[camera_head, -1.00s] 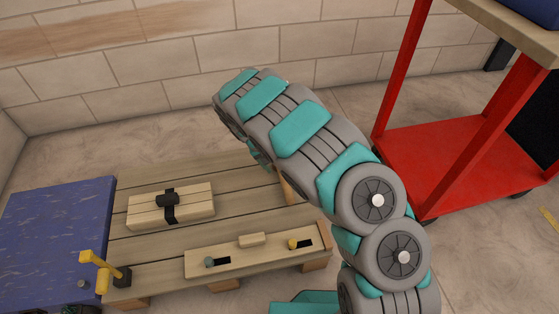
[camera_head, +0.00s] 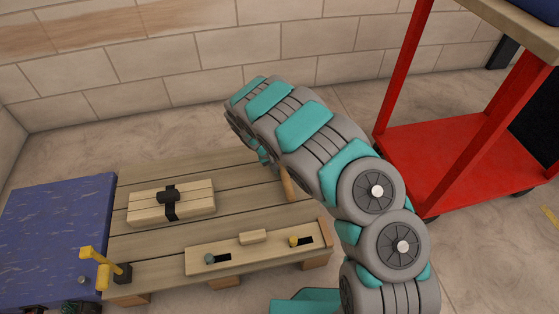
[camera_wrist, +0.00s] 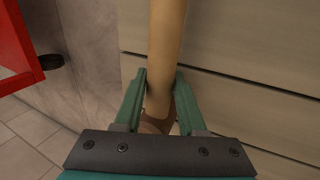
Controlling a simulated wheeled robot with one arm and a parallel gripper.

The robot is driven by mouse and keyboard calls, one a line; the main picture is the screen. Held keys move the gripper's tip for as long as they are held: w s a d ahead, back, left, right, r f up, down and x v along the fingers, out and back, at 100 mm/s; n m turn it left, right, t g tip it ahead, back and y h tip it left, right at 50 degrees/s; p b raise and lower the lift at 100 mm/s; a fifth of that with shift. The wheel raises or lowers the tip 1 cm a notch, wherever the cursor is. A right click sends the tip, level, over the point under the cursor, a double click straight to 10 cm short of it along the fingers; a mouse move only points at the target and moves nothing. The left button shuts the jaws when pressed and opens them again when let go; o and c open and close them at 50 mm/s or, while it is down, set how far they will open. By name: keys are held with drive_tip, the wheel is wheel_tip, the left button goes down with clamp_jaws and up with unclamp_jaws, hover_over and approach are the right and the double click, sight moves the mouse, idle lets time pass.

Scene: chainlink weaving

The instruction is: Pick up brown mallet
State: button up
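The brown mallet shows in the wrist view as a smooth light-brown handle (camera_wrist: 167,40) running down from the top edge. A darker rounded part lies at its lower end, mostly hidden by my gripper. My gripper (camera_wrist: 161,78) has its two teal fingers on either side of the handle, with the fingertips at or very near its edges. Whether they press on it cannot be told. In the head view a short piece of the handle (camera_head: 289,184) shows at the right side of the wooden pallet, below my arm; the gripper is hidden there.
The wooden pallet (camera_head: 228,222) holds a strapped plank bundle (camera_head: 190,199) and a board with small fittings (camera_head: 225,254). A blue platform (camera_head: 50,230) with a yellow-handled clamp (camera_head: 95,260) is at left. A red cart (camera_head: 455,160) stands right of my arm. A block wall is behind.

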clamp_jaws()
idle(0.9)
